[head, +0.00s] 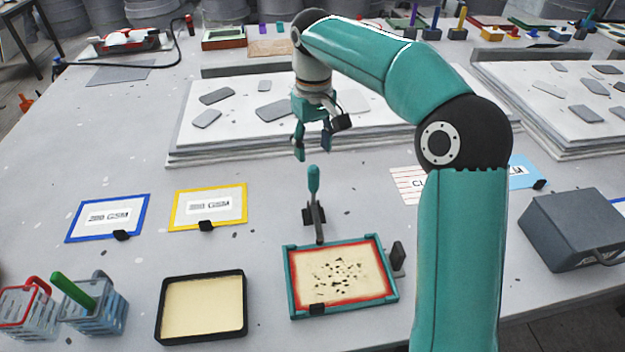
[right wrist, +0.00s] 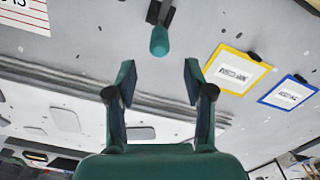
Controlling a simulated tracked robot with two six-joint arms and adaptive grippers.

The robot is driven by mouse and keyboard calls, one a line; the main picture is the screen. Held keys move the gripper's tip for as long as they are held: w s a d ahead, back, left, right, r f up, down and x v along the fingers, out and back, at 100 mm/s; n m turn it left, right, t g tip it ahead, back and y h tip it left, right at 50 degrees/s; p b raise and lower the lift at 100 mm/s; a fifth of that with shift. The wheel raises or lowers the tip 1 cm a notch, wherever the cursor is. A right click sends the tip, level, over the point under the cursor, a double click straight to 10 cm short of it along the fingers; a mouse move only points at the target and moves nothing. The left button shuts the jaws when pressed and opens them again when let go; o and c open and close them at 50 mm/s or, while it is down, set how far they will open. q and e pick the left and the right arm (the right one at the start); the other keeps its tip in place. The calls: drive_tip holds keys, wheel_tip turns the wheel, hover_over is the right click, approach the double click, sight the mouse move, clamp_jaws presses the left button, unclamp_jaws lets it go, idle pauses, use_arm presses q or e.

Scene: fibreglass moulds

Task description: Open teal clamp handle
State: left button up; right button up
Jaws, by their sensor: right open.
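The teal clamp handle (head: 313,180) stands upright on a dark clamp at the back edge of a teal-framed mould (head: 340,278) with a red border and a speckled cream middle. My right gripper (head: 313,150) is open and empty, above and a little behind the handle in the head view. In the right wrist view the handle's rounded teal tip (right wrist: 159,42) shows beyond and between the two open fingers (right wrist: 157,80), apart from both. My left gripper is not in view.
A black tray (head: 202,306) with cream filling lies left of the mould. Wire baskets (head: 92,308) stand at the front left. Yellow (head: 208,207) and blue (head: 108,217) framed cards lie behind. A grey box (head: 575,228) is at right. White stacked sheets (head: 235,130) lie behind the gripper.

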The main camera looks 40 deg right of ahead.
sight(314, 178)
wheel_tip(314, 178, down, 9)
drive_tip(key=shift+s+f+b, duration=0.15)
drive_tip(key=shift+f+b, duration=0.05)
drive_tip(key=shift+b, duration=0.1)
drive_tip(key=shift+c, duration=0.2)
clamp_jaws()
